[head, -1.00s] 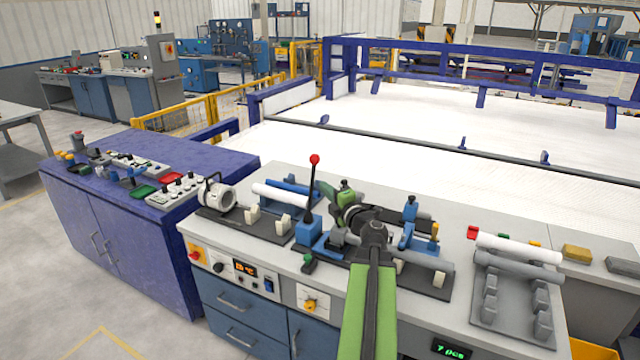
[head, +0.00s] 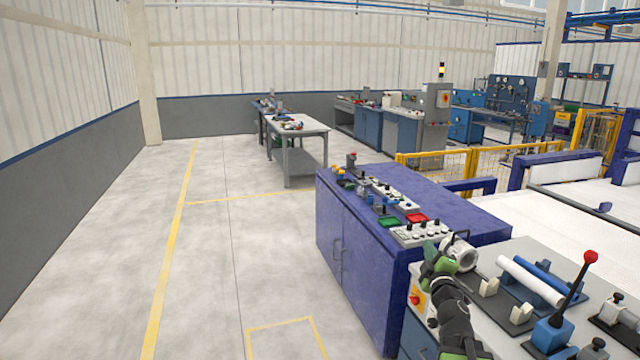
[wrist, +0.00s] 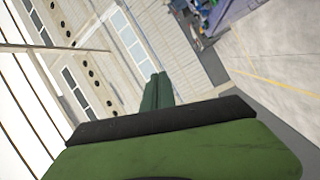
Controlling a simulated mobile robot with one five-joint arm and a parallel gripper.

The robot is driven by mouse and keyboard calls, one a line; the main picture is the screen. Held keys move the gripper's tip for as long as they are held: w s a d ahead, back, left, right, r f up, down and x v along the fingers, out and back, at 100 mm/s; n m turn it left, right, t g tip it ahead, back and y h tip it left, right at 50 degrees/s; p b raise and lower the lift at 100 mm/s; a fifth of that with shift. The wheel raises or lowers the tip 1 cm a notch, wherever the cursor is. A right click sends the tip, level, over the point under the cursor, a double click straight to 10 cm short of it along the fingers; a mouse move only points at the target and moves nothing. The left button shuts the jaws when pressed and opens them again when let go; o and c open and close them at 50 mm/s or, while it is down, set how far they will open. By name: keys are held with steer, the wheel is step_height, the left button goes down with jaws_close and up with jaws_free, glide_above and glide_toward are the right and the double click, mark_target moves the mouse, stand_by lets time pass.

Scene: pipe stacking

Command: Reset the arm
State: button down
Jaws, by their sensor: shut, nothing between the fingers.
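My gripper (wrist: 156,90) shows in the wrist view as narrow green fingers held together beyond a black band and a wide green body. Nothing is between the fingers. In the head view my green and black arm is folded at the lower right, with the green gripper (head: 434,254) in front of the near left corner of the workbench (head: 610,262). It overlaps the white and grey round clamp device (head: 462,252) in the picture; I cannot tell how far apart they are. The wrist camera looks across a tilted hall wall and floor.
A white pipe (head: 531,281) and a red-knobbed lever (head: 572,300) are on the workbench. A purple cabinet (head: 370,255) with control panels stands left of it. A grey table (head: 296,140) stands farther back. The floor (head: 230,260) at the left is clear.

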steer(key=s+a+f+m+g+h, duration=0.1)
steer(key=s+a+f+m+g, duration=0.2)
steer(key=a+f+m+g, duration=0.85)
steer(key=s+a+f+g+y, duration=0.1)
steer(key=s+a+f+g, duration=0.3)
steer(key=s+f, duration=0.3)
steer(key=s+a+f+g+y, duration=0.2)
steer(key=s+f, duration=0.5)
steer(key=s, duration=0.5)
steer(key=shift+a+f+m+g, duration=0.35)
steer(key=shift+a+g, duration=0.5)
steer(key=shift+a, duration=0.1)
steer(key=shift+d, duration=0.1)
